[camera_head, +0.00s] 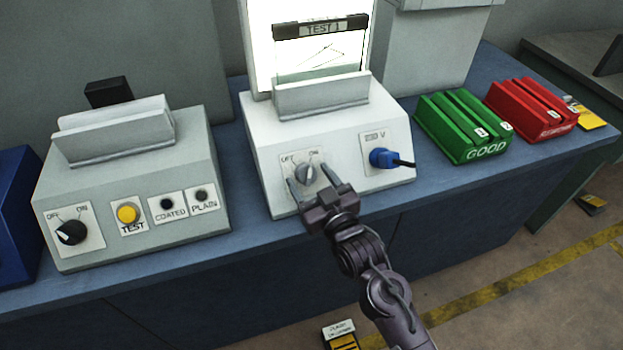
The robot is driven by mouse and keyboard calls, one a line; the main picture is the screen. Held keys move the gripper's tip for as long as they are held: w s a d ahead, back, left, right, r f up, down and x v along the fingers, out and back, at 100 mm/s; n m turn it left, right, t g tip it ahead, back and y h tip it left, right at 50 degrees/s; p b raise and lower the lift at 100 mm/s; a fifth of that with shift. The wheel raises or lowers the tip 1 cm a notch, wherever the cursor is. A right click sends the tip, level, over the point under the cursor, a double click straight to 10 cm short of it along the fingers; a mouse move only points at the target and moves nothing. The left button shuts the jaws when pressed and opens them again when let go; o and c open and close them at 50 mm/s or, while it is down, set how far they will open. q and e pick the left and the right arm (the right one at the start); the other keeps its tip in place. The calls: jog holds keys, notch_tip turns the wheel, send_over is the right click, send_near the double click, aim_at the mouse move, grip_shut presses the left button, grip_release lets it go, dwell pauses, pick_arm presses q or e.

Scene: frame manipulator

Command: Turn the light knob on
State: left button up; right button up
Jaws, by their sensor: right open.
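The light knob (306,174) is a grey rotary knob on the front of the white light box (270,150), between OFF and ON labels. It points up and slightly right, toward the ON label. The lit panel (262,45) above the box glows bright white. My right gripper (309,184) is open in front of the knob. One finger is at the knob's left and the other at its lower right; I cannot tell whether they touch it. My left gripper is not in view.
A blue plug (381,158) sits right of the knob. A grey test box (135,190) with a black knob (71,232) and yellow button (127,213) stands left. A green GOOD rack (462,130) and a red rack (531,108) stand right on the blue bench (425,200).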

jog(key=c, duration=1)
jog(key=shift+o, duration=0.2)
jog(key=m+h, duration=0.1)
jog(key=m+p, duration=0.1)
jog(key=m, duration=0.1)
jog(key=shift+s+a+t+h, duration=0.1)
jog(key=shift+a+t+h, duration=0.05)
jog(key=shift+t+h, duration=0.2)
jog(key=shift+m+h, duration=0.45)
jog(key=shift+m, duration=0.25)
jog(key=o, duration=1)
jog(key=shift+c, duration=0.2)
jog(key=b+v, duration=0.1)
jog(key=v, duration=0.6)
jog(key=shift+s, duration=0.4)
